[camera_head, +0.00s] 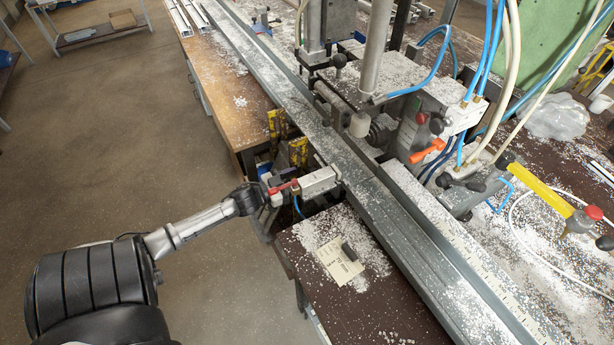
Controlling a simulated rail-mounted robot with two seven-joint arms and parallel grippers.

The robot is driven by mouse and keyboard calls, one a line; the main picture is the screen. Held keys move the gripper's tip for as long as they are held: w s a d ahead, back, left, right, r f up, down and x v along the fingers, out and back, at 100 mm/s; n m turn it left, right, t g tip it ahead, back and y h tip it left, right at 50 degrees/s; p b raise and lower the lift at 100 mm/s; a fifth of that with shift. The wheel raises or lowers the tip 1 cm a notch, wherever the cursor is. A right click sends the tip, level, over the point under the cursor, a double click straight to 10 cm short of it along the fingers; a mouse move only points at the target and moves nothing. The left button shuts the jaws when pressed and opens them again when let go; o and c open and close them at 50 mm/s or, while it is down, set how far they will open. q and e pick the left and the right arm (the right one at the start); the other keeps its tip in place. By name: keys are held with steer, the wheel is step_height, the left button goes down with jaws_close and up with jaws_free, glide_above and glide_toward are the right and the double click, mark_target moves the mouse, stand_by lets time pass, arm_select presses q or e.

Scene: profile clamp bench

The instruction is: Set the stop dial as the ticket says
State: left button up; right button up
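My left arm comes in from the lower left. My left gripper (268,201) is at the near end of a silver clamp block (320,182) with a red lever (283,187). The finger gap and any contact cannot be made out. My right gripper is out of view.
The long metal rail (375,195) crosses the bench diagonally, strewn with white chips. Blue and white hoses (490,50) hang at the upper right. A yellow bar with a red knob (545,190) stands at the right. Open floor (110,140) lies to the left.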

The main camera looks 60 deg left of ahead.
arm_select(q)
steer(key=shift+w+d+b, duration=0.1)
steer(key=shift+w+b, duration=0.25)
steer(key=shift+w, duration=1.9)
steer(key=shift+c, duration=0.5)
steer(key=c, duration=0.5)
steer(key=shift+c, duration=0.2)
